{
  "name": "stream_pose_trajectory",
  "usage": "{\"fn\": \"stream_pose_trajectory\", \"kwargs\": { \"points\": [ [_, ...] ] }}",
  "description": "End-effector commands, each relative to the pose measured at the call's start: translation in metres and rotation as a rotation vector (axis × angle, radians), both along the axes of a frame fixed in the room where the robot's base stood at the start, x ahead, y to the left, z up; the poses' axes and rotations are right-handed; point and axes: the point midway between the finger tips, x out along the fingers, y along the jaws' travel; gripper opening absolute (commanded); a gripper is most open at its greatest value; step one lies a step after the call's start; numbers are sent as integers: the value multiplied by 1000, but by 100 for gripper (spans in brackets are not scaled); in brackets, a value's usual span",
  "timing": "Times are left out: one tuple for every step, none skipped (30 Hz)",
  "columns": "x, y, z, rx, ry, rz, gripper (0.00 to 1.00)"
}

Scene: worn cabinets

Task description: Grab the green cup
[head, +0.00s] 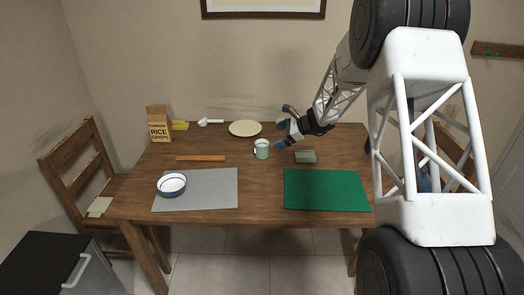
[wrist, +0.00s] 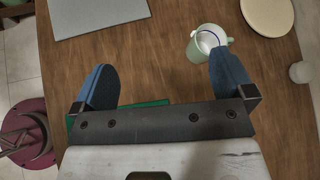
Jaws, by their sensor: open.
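The green cup (head: 262,150) is pale green and stands upright on the wooden table (head: 215,215), near its middle. In the wrist view the cup (wrist: 196,50) lies just beyond the tip of the right finger, which seems to overlap its lower edge. My gripper (head: 283,134) is open and empty, above the table and to the right of the cup. In the wrist view my gripper (wrist: 165,70) has its blue fingers spread wide with bare wood between them. I cannot tell whether the right finger touches the cup.
A green mat (head: 327,190), a grey mat (head: 215,195) with a bowl (head: 171,186), a wooden strip (head: 200,158) and a cereal box (head: 158,125) are also on the table.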

Motion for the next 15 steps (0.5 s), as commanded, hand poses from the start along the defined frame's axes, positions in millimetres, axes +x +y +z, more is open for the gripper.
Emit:
{"fn": "stream_pose_trajectory", "kwargs": {
  "points": [
    [11, 0, -13, 20, 18, -21, 100],
    [17, 1, -19, 31, 27, -34, 100],
    [25, 1, -27, 49, 41, -52, 100],
    [31, 1, -33, 60, 51, -66, 100],
    [36, 1, -40, 73, 60, -80, 100],
    [44, 2, -49, 89, 73, -96, 100],
    [49, 2, -54, 102, 83, -110, 100],
    [55, 2, -62, 115, 95, -124, 100],
    [62, 2, -70, 132, 107, -141, 100],
    [67, 2, -77, 144, 116, -154, 100],
    [72, 2, -84, 156, 126, -167, 100],
    [78, 2, -92, 171, 137, -183, 100],
    [82, 2, -98, 182, 146, -195, 100],
    [86, 2, -103, 192, 154, -205, 100],
    [91, 1, -110, 205, 163, -218, 100]
  ]
}}
